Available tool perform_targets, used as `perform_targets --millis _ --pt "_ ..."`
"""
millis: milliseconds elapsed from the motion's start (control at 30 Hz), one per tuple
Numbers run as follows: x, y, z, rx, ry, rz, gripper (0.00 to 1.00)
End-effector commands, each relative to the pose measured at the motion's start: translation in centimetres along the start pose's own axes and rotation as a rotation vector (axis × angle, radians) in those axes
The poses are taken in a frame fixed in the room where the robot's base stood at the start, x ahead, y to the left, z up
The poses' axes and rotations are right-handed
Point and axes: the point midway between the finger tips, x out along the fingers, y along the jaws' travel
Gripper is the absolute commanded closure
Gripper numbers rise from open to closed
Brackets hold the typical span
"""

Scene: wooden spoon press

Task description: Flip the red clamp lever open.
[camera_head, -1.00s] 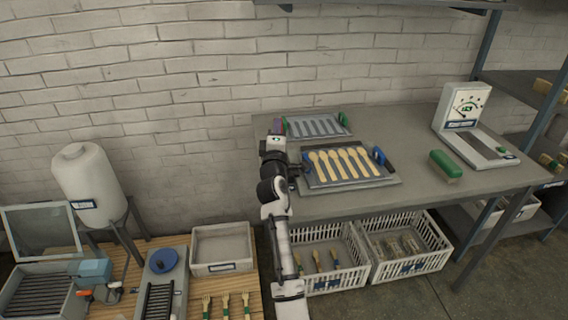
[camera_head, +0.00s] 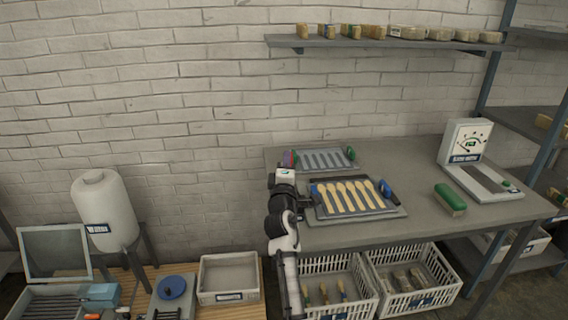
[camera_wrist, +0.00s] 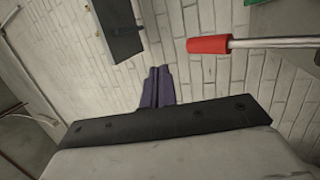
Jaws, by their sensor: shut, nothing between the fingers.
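In the wrist view, a red cylindrical grip (camera_wrist: 208,45) sits on the end of a metal rod (camera_wrist: 275,43) that runs off to the right edge. This looks like the red clamp lever. My gripper (camera_wrist: 157,75) shows its two purple fingers together, empty, to the lower left of the red grip and apart from it. In the head view, my gripper (camera_head: 288,158) is at the left end of the table, beside the trays. A small red and purple patch shows there; I cannot tell lever from fingers. The lever's pivot is out of the wrist view.
A spoon tray (camera_head: 393,213) with blue handles and a slotted plate (camera_head: 322,149) with green handles lie on the table (camera_head: 415,232). White baskets (camera_head: 412,306) sit below. A dark panel (camera_wrist: 118,28) shows upper left.

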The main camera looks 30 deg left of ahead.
Motion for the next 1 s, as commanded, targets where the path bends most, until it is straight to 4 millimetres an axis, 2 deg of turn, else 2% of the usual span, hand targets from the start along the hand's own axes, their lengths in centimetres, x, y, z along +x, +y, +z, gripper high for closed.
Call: perform_targets --millis 33,200,433,600,1000 --pt "-0.9 1.0 0.1 0.001 -0.001 0.006 1.0" --pt "-3.2 3.4 -0.2 0.002 0.0 0.003 1.0" --pt "-5.5 5.8 -0.5 0.001 0.0 0.003 1.0" --pt "-6.2 6.6 -0.6 0.0 0.0 0.001 1.0" --pt "-6.2 6.7 -0.6 0.0 0.001 0.001 1.0"
